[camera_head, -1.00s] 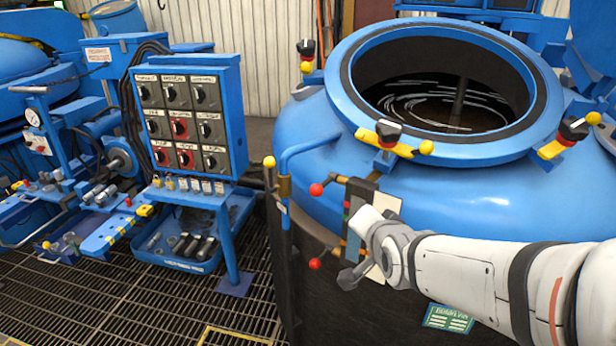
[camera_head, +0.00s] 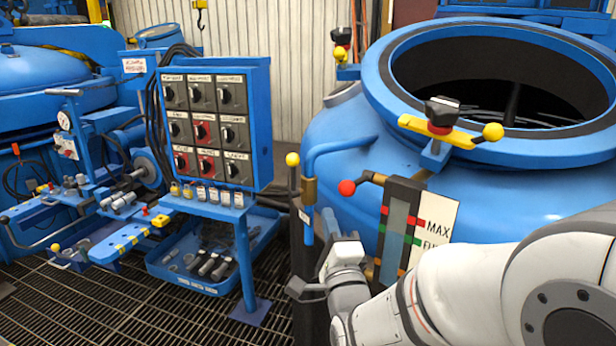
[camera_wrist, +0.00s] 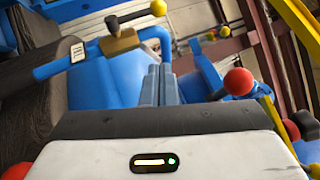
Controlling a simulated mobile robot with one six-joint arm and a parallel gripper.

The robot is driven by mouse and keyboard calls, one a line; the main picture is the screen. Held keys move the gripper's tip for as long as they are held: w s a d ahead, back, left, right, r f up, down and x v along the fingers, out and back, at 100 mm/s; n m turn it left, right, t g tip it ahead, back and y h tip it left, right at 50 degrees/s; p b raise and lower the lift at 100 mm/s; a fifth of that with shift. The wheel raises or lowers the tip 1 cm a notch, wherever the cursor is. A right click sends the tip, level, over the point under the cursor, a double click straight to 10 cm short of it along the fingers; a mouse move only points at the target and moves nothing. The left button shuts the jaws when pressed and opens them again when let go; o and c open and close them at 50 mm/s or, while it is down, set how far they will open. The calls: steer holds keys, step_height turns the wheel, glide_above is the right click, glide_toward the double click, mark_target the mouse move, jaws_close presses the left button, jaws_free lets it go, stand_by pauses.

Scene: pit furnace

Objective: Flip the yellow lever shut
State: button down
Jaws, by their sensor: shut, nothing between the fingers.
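A yellow-knobbed lever (camera_head: 293,160) stands upright beside the brass valve (camera_head: 309,190) on a blue pipe (camera_head: 340,146), at the left side of the furnace. In the wrist view, the lever's yellow knob (camera_wrist: 158,8) is at the top, with the brass valve (camera_wrist: 120,42) just below and left of it. My gripper (camera_wrist: 158,72) is shut and empty; its fingers point toward the pipe. In the head view, my gripper (camera_head: 330,222) is low and right of the valve, partly hidden by my wrist. I see no contact with the lever.
A sight gauge (camera_head: 400,220) with a red-knobbed lever (camera_head: 347,187) stands right of my gripper; a red knob (camera_wrist: 238,82) shows in the wrist view. The furnace rim has yellow clamps (camera_head: 440,130). A switch panel (camera_head: 215,125) stands left, over grating (camera_head: 110,300).

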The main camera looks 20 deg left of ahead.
mark_target(293, 178)
steer(key=shift+w, duration=0.1)
steer(key=x, duration=0.4)
steer(key=a+p+x, duration=0.1)
steer(key=x, duration=0.3)
steer(key=s+p+x, duration=0.1)
steer(key=x, duration=0.3)
steer(key=shift+a+r, duration=0.15)
steer(key=shift+a, duration=0.2)
steer(key=shift+w+a+r, duration=0.1)
steer(key=shift+a+r, duration=0.05)
steer(key=shift+a, duration=0.3)
